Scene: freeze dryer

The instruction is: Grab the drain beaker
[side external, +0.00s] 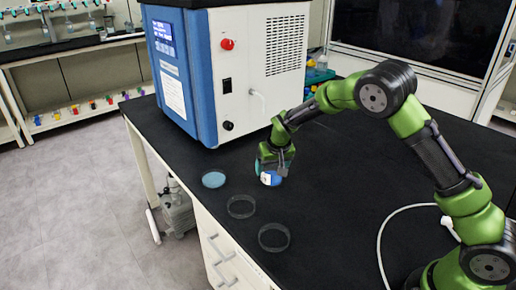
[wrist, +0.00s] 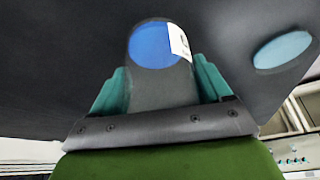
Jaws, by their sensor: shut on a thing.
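My gripper (side external: 270,168) is low over the black bench, in front of the freeze dryer (side external: 250,70). Its teal fingers (wrist: 160,85) are closed around the sides of a clear beaker (wrist: 150,85), which has blue at its far end and a white label. In the side view the beaker (side external: 271,179) shows as a small blue and white patch, partly hidden by the gripper. I cannot tell whether the beaker touches the bench.
A dish with light blue content (side external: 214,179) is left of my gripper, near the bench edge. Two empty clear dishes (side external: 241,207) (side external: 274,237) stand nearer the front. A white cable (side external: 385,235) lies at right.

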